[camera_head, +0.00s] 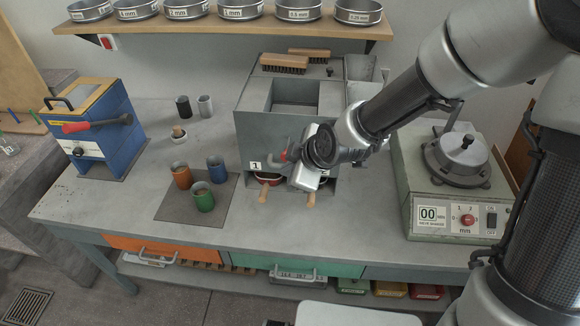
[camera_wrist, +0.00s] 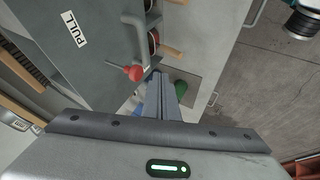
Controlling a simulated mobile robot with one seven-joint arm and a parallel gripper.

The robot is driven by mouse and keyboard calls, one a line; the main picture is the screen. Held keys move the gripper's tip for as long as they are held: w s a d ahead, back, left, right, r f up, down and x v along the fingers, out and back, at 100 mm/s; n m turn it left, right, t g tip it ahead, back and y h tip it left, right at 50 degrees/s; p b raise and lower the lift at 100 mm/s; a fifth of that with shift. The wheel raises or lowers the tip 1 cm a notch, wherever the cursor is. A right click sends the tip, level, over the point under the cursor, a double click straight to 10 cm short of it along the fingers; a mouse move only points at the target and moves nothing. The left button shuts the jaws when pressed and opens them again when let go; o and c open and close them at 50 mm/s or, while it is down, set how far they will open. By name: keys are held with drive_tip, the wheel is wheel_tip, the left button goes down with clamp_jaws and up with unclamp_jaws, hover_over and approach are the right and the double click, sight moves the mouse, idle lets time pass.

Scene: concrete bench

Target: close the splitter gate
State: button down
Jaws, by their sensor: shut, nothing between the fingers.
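The splitter (camera_head: 262,130) is a grey metal box with an open hopper on top, in the middle of the bench. A lever with a red knob (camera_head: 284,156) shows at its front, just left of my gripper. In the wrist view the red knob (camera_wrist: 135,73) sits on a thin rod, close to the left of my fingertips. My gripper (camera_wrist: 158,82) is shut and empty; I cannot tell whether it touches the knob. In the head view my wrist hides part of the splitter's front. The gate plate is not clear, so I cannot tell its position.
Red pans with wooden handles (camera_head: 265,191) sit at the splitter's foot. Orange, blue and green cups (camera_head: 204,197) stand on a dark mat to the left. A sieve shaker (camera_head: 452,180) stands to the right. The bench's front strip is mostly clear.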

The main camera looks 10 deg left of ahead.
drive_tip(key=shift+w+r, duration=0.15)
drive_tip(key=shift+w, duration=1.1)
drive_tip(key=shift+a, duration=0.1)
drive_tip(key=w, duration=0.5)
drive_tip(key=shift+a+r, duration=0.1)
